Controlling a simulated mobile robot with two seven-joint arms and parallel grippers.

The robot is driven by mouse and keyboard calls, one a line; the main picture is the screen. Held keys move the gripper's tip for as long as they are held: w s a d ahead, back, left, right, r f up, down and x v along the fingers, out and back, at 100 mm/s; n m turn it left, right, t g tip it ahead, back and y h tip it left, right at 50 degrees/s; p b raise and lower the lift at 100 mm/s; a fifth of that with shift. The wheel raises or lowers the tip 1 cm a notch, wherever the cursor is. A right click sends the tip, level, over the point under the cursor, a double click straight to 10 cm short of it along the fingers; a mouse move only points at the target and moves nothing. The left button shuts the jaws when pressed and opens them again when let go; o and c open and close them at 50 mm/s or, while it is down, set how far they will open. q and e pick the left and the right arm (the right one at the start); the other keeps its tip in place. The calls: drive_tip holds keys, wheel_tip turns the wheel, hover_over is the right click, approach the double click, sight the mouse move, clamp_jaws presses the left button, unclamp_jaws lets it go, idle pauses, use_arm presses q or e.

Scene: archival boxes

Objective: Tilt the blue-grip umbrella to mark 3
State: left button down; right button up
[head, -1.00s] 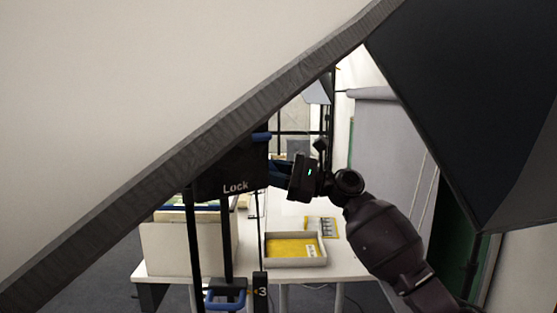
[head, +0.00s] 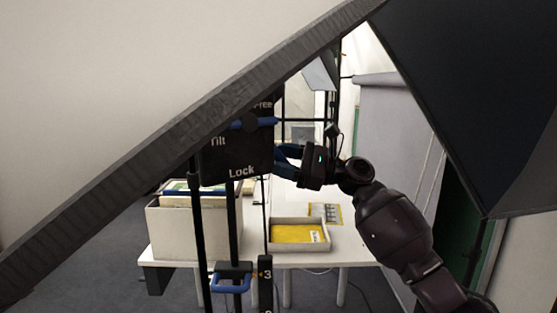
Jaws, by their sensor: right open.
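A large white panel with a dark ribbed edge (head: 190,135) slants across the upper left; I cannot tell whether it is the umbrella. Below its edge is a black plate (head: 222,160) lettered "Free", "Tilt" and "Lock", with a blue lever (head: 262,122) lying about level across its upper part. A blue grip (head: 231,283) sits on a black post lower down, beside a dark upright strip (head: 265,272) marked 3. My right gripper (head: 280,156) is open, its blue fingers pointing left at the plate's right edge, below the lever; contact is unclear. My left gripper is not visible.
A white table (head: 345,255) stands behind, with a grey box of folders (head: 185,232) and a shallow tray with a yellow item (head: 299,250). A dark softbox-like panel (head: 475,100) hangs at the upper right. Thin black posts stand close in front.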

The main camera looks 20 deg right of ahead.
drive_tip(key=b+v, duration=0.1)
drive_tip(key=v, duration=0.8)
drive_tip(key=shift+d, duration=0.25)
drive_tip(key=shift+s+f, duration=0.1)
